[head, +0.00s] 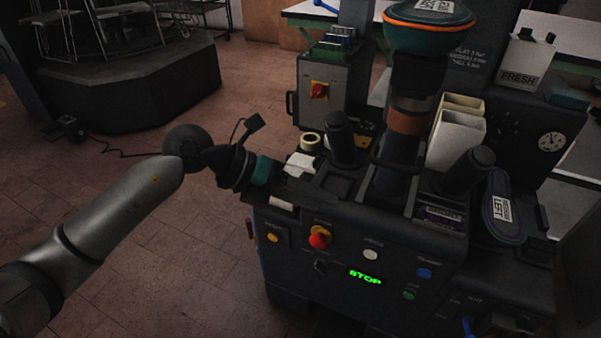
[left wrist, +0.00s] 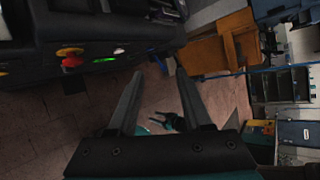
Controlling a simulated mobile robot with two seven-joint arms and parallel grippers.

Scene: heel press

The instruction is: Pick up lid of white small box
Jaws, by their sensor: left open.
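A small white box-like thing (head: 301,162) sits at the left end of the dark press's top; whether its lid is separate is too small to tell. My left gripper (head: 281,175) reaches in from the left, close beside it at the press's left edge. Its fingers are dark and hard to make out against the press, so contact cannot be told. In the left wrist view the gripper (left wrist: 160,88) is open, with nothing between its fingers; the floor shows beyond them and no white box shows there. My right gripper is not in view.
The press (head: 400,235) has a red knob (head: 319,238) and a green STOP display. A tape roll (head: 309,142), a dark post (head: 342,140) and open white bins (head: 457,137) stand on top. A white FRESH container (head: 526,62) is at the back right.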

